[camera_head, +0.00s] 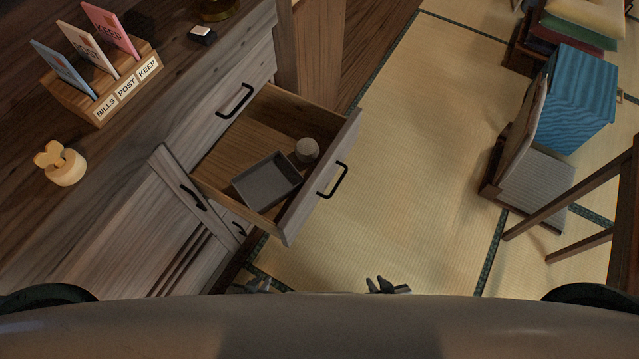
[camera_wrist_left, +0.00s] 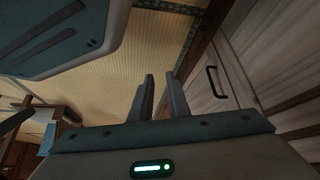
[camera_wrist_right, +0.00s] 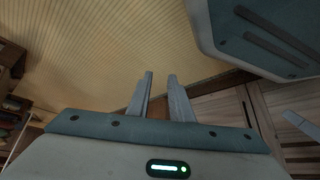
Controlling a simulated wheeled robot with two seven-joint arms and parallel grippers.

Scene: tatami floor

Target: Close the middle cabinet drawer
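The wooden cabinet (camera_head: 120,190) stands at the left in the head view. One of its drawers (camera_head: 320,176) is pulled far out, with a black bar handle (camera_head: 334,180) on its front. My left gripper (camera_head: 258,284) and my right gripper (camera_head: 388,285) are low in the head view, apart from the drawer. In the left wrist view the left fingers (camera_wrist_left: 160,85) are parted and empty. In the right wrist view the right fingers (camera_wrist_right: 160,85) are parted and empty.
Other cabinet fronts with black handles (camera_head: 235,101) flank the open drawer. A letter rack (camera_head: 95,90) and a cream ornament (camera_head: 60,165) stand on the cabinet top. Tatami floor (camera_head: 410,170) right of the drawer is clear. A chair (camera_head: 535,180) and blue box (camera_head: 575,95) stand at right.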

